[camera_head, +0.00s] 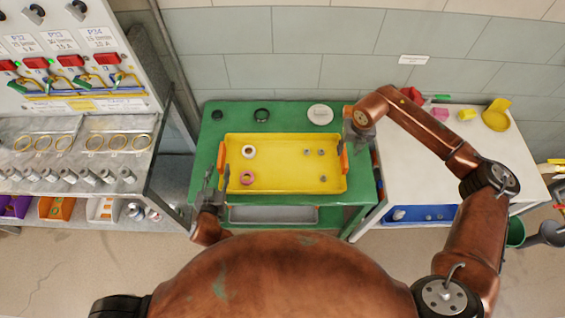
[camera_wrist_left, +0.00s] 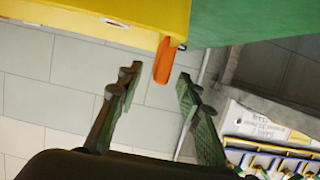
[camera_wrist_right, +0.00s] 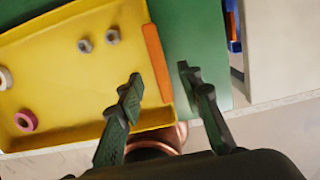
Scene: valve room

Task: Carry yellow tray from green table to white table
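The yellow tray (camera_head: 285,179) lies on the green table (camera_head: 212,128). It has an orange handle at its left end (camera_head: 221,155) and one at its right end (camera_head: 344,158). Two rings, one white (camera_head: 249,152) and one pink (camera_head: 247,177), and some small grey nuts (camera_head: 307,152) are in it. My left gripper (camera_wrist_left: 157,76) is open at the left handle (camera_wrist_left: 164,60), which shows between its fingers. My right gripper (camera_wrist_right: 160,75) is open at the right handle (camera_wrist_right: 157,62), which shows between its fingers. Neither gripper visibly touches a handle. The white table (camera_head: 415,170) stands to the right.
A black ring (camera_head: 261,115) and a white disc (camera_head: 320,114) lie behind the tray. A yellow scoop-like item (camera_head: 497,114) and small coloured things lie along the white table's back edge; its front middle looks clear. A shelf unit (camera_head: 75,150) stands left.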

